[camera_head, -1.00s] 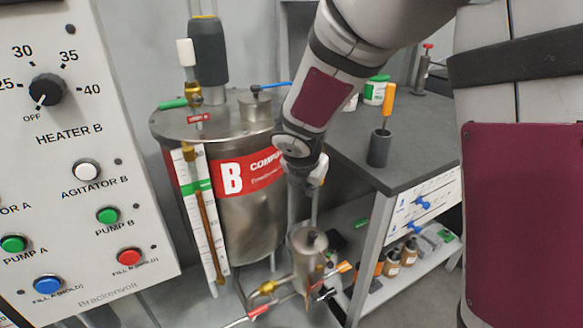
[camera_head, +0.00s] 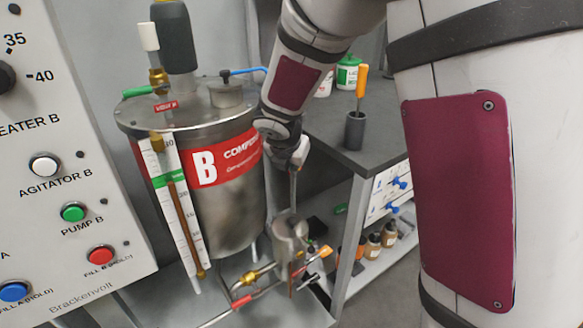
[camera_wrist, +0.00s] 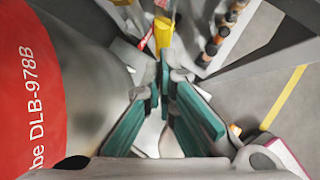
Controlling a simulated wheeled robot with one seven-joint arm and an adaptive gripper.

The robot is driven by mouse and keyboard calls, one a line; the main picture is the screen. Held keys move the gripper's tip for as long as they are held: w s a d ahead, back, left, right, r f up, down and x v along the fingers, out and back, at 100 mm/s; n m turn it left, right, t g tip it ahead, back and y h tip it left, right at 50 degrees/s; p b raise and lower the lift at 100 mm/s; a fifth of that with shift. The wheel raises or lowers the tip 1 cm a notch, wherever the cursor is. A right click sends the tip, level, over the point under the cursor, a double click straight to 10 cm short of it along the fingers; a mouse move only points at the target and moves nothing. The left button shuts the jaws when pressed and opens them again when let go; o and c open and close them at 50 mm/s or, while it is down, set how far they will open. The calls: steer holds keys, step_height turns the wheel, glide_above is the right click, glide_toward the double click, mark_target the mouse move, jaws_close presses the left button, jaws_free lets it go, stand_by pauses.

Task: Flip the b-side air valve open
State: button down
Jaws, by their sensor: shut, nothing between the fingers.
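The B tank (camera_head: 225,215) is a steel drum with a red band marked B. On its lid are a green lever (camera_head: 138,91) at the left and a blue lever (camera_head: 245,70) at the right. Low in front, by a small steel canister (camera_head: 290,240), pipework carries a red handle (camera_head: 245,300) and an orange handle (camera_head: 326,251). I cannot read which one is the air valve. My gripper (camera_wrist: 169,80) is shut and empty, low beside the tank's right side. In the wrist view a yellow-orange handle (camera_wrist: 163,35) shows just beyond the fingertips; contact cannot be told.
A control panel (camera_head: 60,215) stands at the left. A dark-topped bench (camera_head: 330,130) is at the right, with a grey holder (camera_head: 354,132) and an orange-handled tool. Brown bottles (camera_head: 373,248) stand on its lower shelf. The tank wall is close to my gripper.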

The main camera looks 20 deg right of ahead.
steer(key=shift+d+f+b, duration=0.1)
steer(key=shift+f+b, duration=0.15)
steer(key=shift+b, duration=0.4)
steer(key=shift+w+d+h, duration=0.1)
steer(key=shift+d+h, duration=0.1)
steer(key=shift+h, duration=0.1)
steer(key=shift+r+p, duration=0.15)
steer(key=shift+p, duration=0.15)
steer(key=shift+r+p, duration=0.65)
steer(key=shift+p, duration=0.1)
steer(key=shift+a, duration=0.1)
